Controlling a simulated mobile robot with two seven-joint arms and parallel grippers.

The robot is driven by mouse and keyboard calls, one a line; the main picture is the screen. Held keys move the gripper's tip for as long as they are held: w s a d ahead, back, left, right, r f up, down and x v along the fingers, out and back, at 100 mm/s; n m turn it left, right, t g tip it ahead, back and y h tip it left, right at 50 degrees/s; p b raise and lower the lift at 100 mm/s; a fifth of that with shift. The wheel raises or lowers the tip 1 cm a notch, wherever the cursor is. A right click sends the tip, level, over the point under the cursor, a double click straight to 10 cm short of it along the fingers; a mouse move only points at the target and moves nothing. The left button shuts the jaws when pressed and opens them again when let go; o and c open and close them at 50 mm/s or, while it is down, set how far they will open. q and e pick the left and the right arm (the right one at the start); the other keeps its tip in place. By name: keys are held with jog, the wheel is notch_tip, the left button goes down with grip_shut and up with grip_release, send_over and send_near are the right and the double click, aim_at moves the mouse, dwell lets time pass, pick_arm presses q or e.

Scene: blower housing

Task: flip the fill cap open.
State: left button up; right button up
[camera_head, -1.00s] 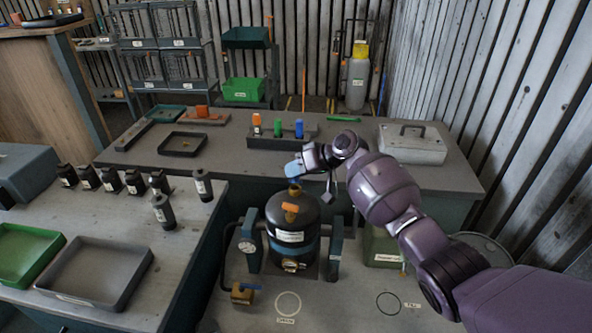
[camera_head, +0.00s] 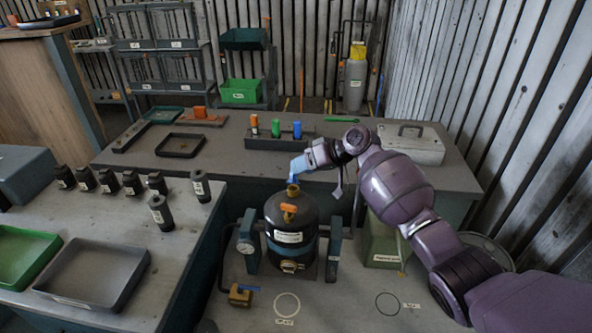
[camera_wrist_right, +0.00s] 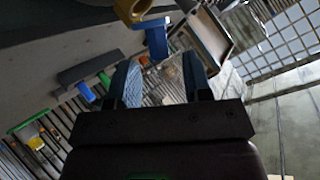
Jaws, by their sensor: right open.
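The black tank (camera_head: 291,222) stands upright on the near bench with a brass filler neck (camera_head: 292,190) on top. The blue fill cap (camera_head: 292,179) shows just above the neck, partly hidden by my gripper. In the right wrist view the cap (camera_wrist_right: 156,40) stands out from the rim of the brass neck (camera_wrist_right: 130,10), whose opening shows in part. My right gripper (camera_head: 299,167) is above the neck, close to the cap. In its wrist view the two fingers (camera_wrist_right: 160,80) are apart with nothing held between them; the cap lies beyond their tips. My left gripper is out of view.
An orange handle (camera_head: 289,208) sits on the tank's front, below the neck. A green box (camera_head: 382,244) stands right. The rack of coloured bottles (camera_head: 280,143) is behind.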

jog(key=v, duration=0.7)
jog(key=shift+b, duration=0.35)
jog(key=shift+d+r, duration=0.1)
